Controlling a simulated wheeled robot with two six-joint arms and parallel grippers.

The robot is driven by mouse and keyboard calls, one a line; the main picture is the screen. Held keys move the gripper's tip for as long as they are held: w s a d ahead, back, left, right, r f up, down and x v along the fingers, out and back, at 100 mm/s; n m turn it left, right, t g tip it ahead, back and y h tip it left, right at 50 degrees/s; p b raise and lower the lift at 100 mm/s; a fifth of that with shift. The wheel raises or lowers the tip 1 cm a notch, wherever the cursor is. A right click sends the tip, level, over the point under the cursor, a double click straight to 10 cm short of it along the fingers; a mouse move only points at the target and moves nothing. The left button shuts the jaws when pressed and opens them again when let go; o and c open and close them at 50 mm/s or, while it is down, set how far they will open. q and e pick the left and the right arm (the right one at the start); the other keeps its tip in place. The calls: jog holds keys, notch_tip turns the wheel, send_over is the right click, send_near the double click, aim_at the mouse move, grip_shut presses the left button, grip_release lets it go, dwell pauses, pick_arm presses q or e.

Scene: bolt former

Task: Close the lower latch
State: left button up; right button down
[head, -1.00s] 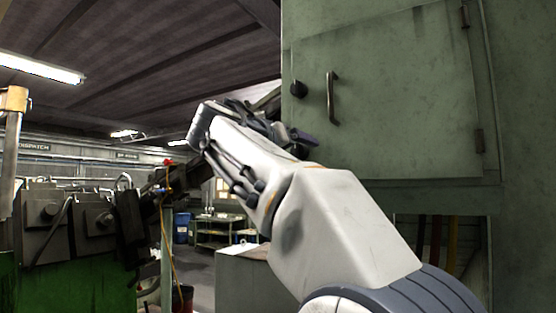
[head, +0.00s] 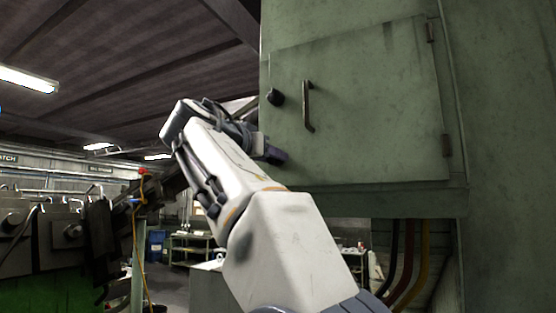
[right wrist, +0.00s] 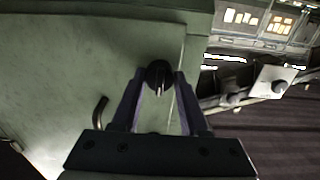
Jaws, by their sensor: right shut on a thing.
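The green cabinet door (head: 375,100) has a dark round upper latch (head: 276,97) at its left edge, beside a bar handle (head: 308,106). My right gripper (head: 273,153) is at the door's left edge, below the upper latch. In the right wrist view, which looks upside down, the lower latch (right wrist: 158,73) is a dark round knob between the fingertips of my right gripper (right wrist: 160,82). The gripper is shut on it. A pale narrow strip runs up and down on the knob. In the head view the gripper and arm hide the lower latch. My left gripper is not in view.
The handle also shows in the right wrist view (right wrist: 100,111), left of the fingers. Hinges (head: 446,145) sit on the door's right side. Cables (head: 408,262) hang below the cabinet. A green machine (head: 45,280) stands at the left, with a workbench (head: 190,248) farther back.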

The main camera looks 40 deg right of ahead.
jog(key=n+p, duration=0.3)
jog(key=n, duration=0.8)
jog(key=shift+c, duration=1.2)
grip_release()
jog(key=b+v, duration=0.1)
jog(key=v, duration=0.7)
